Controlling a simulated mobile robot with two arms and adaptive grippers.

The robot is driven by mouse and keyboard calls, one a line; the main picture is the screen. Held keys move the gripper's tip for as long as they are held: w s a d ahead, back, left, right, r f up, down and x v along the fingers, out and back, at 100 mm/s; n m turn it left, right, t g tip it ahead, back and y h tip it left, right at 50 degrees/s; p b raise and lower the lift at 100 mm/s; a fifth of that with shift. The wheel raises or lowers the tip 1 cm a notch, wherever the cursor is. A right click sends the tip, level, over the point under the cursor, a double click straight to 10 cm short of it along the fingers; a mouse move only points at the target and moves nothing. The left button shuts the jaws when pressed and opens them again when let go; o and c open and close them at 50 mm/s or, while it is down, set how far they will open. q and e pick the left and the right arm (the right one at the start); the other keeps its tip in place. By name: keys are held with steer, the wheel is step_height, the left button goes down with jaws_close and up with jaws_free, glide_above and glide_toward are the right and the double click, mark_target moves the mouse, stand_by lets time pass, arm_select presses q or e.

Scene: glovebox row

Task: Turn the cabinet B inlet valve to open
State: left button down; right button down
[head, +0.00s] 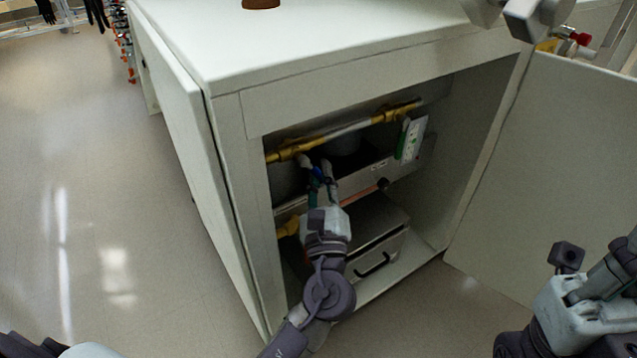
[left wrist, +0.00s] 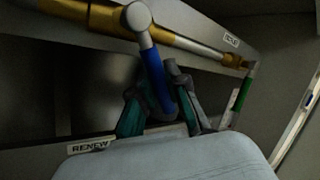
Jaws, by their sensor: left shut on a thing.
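A valve with a blue lever handle (left wrist: 154,72) hangs from a yellow and white pipe (left wrist: 190,38) inside the open cabinet (head: 228,108). The handle points down, slightly slanted, across the pipe. My left gripper (left wrist: 160,98) is shut on the blue handle, with a teal-padded finger on each side of it. In the head view my left gripper (head: 318,178) reaches into the cabinet below the pipe (head: 340,133), and little of the handle shows. No label on this valve can be read as cabinet B inlet.
A plate reading RENEW (left wrist: 90,145) is below the pipe. A metal box (head: 378,245) with a black handle sits on the cabinet floor. Open doors stand left (head: 180,120) and right (head: 550,150).

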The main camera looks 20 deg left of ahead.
stand_by(0.4)
arm_select(q)
steer(key=c, duration=1.2)
jaws_free()
steer(key=shift+o, duration=0.2)
steer(key=shift+d, duration=0.1)
steer(key=v, duration=1.2)
